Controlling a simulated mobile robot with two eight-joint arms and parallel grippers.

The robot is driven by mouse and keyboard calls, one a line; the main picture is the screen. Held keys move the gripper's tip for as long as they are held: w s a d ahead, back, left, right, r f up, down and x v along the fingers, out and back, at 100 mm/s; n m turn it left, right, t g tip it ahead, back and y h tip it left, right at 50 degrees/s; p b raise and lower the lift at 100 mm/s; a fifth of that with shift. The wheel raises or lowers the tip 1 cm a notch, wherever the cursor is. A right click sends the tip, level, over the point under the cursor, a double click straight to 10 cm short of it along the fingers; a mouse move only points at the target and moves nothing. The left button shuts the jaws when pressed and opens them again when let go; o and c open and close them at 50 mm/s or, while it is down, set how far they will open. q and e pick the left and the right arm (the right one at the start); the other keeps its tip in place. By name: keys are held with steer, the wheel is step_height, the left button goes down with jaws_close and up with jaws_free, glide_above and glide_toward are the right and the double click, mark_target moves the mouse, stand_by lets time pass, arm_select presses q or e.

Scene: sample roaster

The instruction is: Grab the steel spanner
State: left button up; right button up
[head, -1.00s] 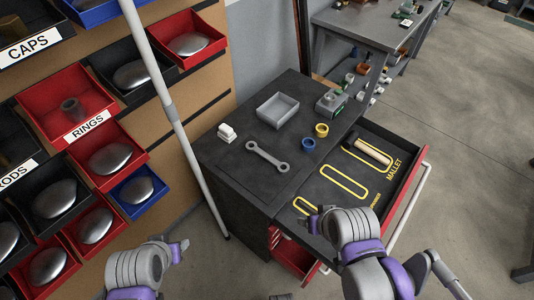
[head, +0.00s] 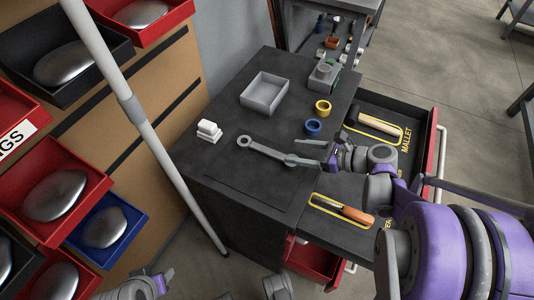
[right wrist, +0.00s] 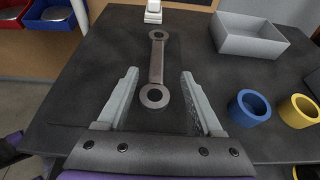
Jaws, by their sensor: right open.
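The steel spanner (head: 262,150) lies flat on the dark cabinet top, a grey bar with a ring at each end. My right gripper (head: 308,152) is open at the spanner's right end. In the right wrist view the spanner (right wrist: 157,65) runs away between the two open fingers (right wrist: 160,80), its near ring lying between them without visible contact. My left gripper (head: 155,285) is at the bottom edge of the head view, away from the spanner; its jaws are unclear.
A grey tray (head: 264,108), a white block (head: 209,131), a blue ring (head: 312,127) and a yellow ring (head: 323,106) stand on the top. The open drawer (head: 325,232) holds a mallet (head: 380,125) and an orange-handled tool (head: 356,214). A pale pole (head: 150,135) stands left.

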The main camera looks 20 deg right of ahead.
mark_target(269, 151)
steer(key=x, duration=0.3)
steer(key=shift+a+f, duration=0.1)
steer(key=shift+a, duration=0.05)
steer(key=b+x, duration=0.1)
steer(key=x, duration=0.1)
steer(key=f+x, duration=0.1)
steer(key=x, duration=0.1)
steer(key=shift+s+b, duration=0.1)
steer(key=shift+b, duration=0.25)
steer(key=shift+w+a+f, duration=0.2)
steer(key=shift+w+a, duration=0.15)
steer(key=shift+w, duration=0.05)
jaws_close()
